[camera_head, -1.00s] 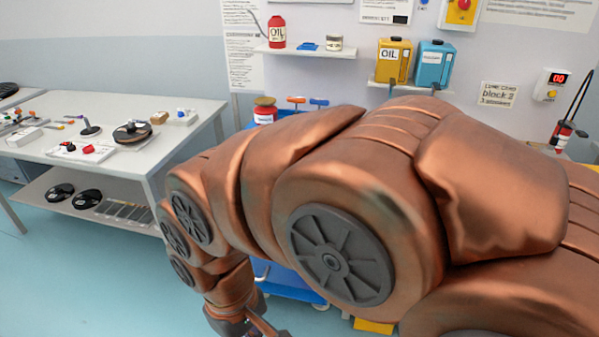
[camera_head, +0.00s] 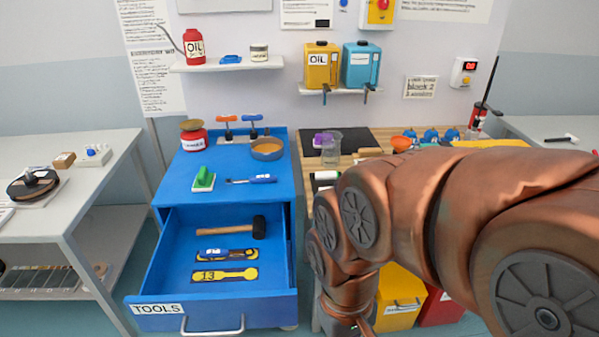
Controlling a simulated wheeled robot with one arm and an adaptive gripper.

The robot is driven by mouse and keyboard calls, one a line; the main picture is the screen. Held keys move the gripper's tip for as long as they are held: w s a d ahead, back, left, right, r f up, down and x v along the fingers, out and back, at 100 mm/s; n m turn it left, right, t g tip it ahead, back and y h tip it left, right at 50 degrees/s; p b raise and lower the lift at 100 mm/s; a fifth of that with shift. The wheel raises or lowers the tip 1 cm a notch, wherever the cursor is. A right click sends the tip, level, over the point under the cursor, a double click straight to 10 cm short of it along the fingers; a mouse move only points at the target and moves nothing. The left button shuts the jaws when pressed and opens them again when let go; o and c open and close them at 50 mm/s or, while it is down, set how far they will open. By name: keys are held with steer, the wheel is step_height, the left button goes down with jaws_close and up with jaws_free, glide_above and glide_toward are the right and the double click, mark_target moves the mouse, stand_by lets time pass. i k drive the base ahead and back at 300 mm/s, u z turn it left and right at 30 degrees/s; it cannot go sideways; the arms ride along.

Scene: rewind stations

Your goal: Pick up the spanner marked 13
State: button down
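A blue drawer labelled TOOLS (camera_head: 262,308) stands open in the head view. In it lies a dark inlay with a yellow spanner shape (camera_head: 238,274) that seems marked 13; whether this is a spanner or an empty outline I cannot tell. Behind it lies a spanner with a blue sleeve (camera_head: 226,254), its number too small to read surely. Another slim tool with a blue, white-labelled sleeve (camera_head: 262,179) lies on the cabinet top; its label is unreadable. My arm comes in from the right, its wrist right of the drawer. My gripper is cut off below the picture edge.
A mallet (camera_head: 258,227) lies at the drawer's back. On the blue cabinet top (camera_head: 180,186) stand a green-handled block (camera_head: 204,180), a bowl (camera_head: 267,150) and a red jar (camera_head: 193,136). A wooden workbench adjoins right; a white table (camera_head: 85,150) stands left.

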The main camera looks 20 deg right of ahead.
mark_target(263, 178)
steer(key=u, duration=3.75)
steer(key=k, duration=1.75)
steer(key=z, duration=1.3)
